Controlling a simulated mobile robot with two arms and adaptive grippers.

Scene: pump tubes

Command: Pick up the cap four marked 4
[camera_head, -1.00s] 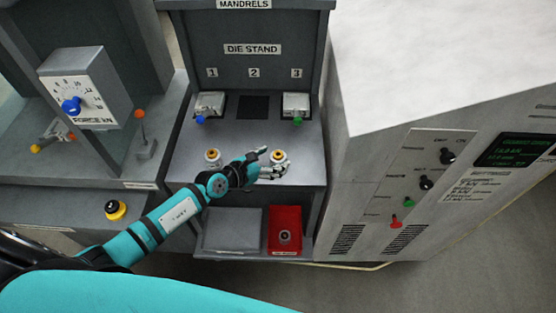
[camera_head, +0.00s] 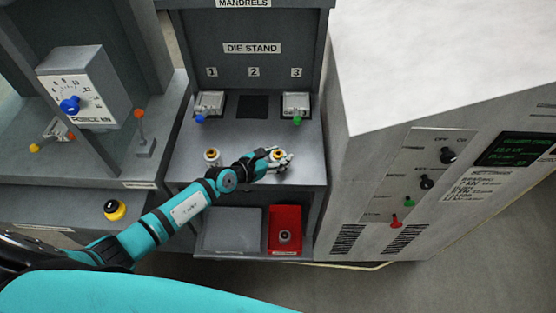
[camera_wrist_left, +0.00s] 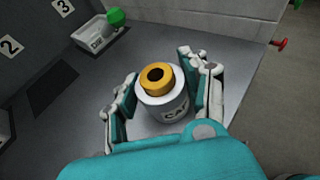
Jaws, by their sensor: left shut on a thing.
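A pale round cap with a yellow-orange ring on top (camera_wrist_left: 163,98) stands on the die stand's shelf, at its front right. Its side label begins with "CA"; the number is not readable. It also shows small in the head view (camera_head: 277,154). My left gripper (camera_head: 279,160) is at this cap. In the left wrist view its fingers (camera_wrist_left: 160,76) are on both sides of the cap, shut on it. The cap is upright, and I cannot tell if it is off the shelf. My right gripper is not in view.
A similar cap (camera_head: 212,157) stands to the left on the same shelf. Die blocks with a blue knob (camera_head: 208,104) and a green knob (camera_head: 296,104) stand behind. A red bin (camera_head: 285,214) and a grey tray (camera_head: 231,229) are below. A large machine cabinet (camera_head: 367,190) is at the right.

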